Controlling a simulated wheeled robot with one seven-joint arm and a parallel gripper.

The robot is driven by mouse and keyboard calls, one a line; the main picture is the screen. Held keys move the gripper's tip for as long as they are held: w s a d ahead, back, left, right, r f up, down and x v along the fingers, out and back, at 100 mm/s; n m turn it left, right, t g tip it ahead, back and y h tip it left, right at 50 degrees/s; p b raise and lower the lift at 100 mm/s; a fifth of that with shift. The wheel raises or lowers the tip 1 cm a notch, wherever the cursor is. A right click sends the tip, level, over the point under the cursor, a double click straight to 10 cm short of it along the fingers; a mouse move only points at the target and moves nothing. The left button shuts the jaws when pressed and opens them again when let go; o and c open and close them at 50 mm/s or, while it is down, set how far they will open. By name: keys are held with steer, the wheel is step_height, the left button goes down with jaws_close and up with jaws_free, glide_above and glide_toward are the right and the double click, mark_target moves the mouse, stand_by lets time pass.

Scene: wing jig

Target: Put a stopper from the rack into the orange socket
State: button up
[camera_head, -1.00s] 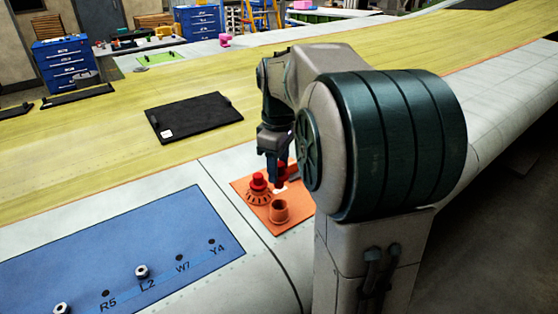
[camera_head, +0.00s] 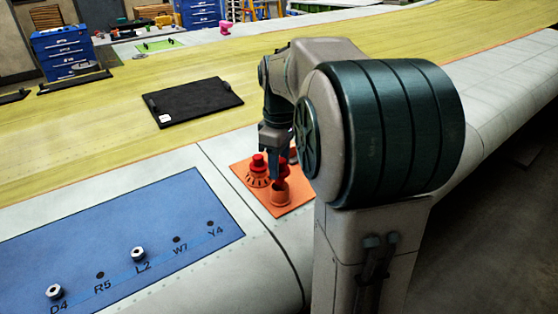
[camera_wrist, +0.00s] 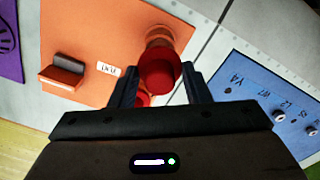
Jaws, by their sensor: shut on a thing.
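My gripper (camera_head: 273,178) is over the orange plate (camera_head: 296,205), its fingertips close to the orange socket (camera_head: 281,194). In the wrist view my gripper (camera_wrist: 163,90) is shut on a red stopper (camera_wrist: 159,72). The held stopper overlaps the orange socket (camera_wrist: 158,38), which shows just beyond it. I cannot tell whether the stopper touches or enters the socket. A second red piece (camera_wrist: 142,99) shows low between the fingers, mostly hidden. I cannot make out the rack for sure.
A red knob (camera_head: 258,161) on a ridged orange base stands left of the socket. An orange slotted block (camera_wrist: 62,74) is on the plate. A blue panel (camera_head: 120,225) with labelled holes and hex pieces lies at left. A black panel (camera_head: 196,101) lies farther back.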

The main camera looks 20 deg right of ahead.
steer(key=shift+f, duration=0.3)
stand_by(0.4)
steer(key=shift+f+b, duration=0.5)
steer(key=shift+b, duration=0.05)
steer(key=shift+f+b, duration=0.75)
steer(key=shift+f, duration=0.35)
stand_by(0.3)
steer(key=o, duration=1.1)
steer(key=shift+c, duration=0.2)
step_height(320, 180, up, 14)
steer(key=shift+f, duration=0.1)
